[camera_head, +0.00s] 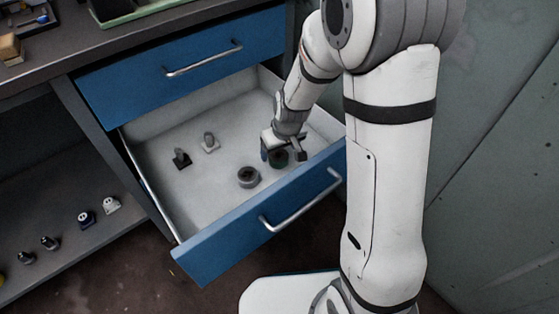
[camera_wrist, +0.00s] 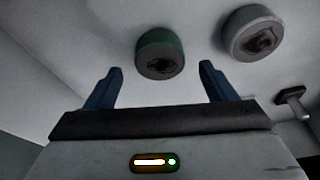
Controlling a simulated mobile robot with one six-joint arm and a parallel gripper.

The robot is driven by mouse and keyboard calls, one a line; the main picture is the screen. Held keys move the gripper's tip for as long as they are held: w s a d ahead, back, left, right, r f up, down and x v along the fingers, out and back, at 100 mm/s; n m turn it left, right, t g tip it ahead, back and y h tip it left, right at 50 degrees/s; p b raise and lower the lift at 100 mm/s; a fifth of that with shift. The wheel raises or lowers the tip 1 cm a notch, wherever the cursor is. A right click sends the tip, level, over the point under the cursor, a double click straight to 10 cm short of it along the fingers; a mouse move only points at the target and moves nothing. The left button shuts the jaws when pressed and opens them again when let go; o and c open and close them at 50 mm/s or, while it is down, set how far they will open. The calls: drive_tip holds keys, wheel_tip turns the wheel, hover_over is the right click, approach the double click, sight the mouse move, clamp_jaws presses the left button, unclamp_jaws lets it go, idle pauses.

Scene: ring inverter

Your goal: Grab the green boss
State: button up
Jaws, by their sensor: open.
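The green boss (camera_wrist: 160,54) is a short round dark-green piece with a dark hollow top. It lies on the floor of the open drawer (camera_head: 160,215). In the head view the green boss (camera_head: 279,157) is near the drawer's right side, just below my gripper (camera_head: 284,153), which partly covers it. In the wrist view my gripper (camera_wrist: 160,83) is open, and its two blue fingers are empty. The green boss shows between and beyond the fingertips, apart from both.
A grey boss (camera_head: 248,177) lies left of the green one; it also shows in the wrist view (camera_wrist: 252,33). A dark knobbed piece (camera_head: 181,158) and a light one (camera_head: 210,143) stand farther left. The drawer front (camera_head: 230,228) and walls enclose them. The drawer's left front floor is clear.

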drive_tip(key=x, duration=0.2)
drive_tip(key=shift+f+b, duration=0.35)
drive_tip(key=shift+r, duration=0.1)
drive_tip(key=shift+c, duration=0.5)
drive_tip(key=c, duration=1.4)
drive_tip(key=shift+w+r, duration=0.1)
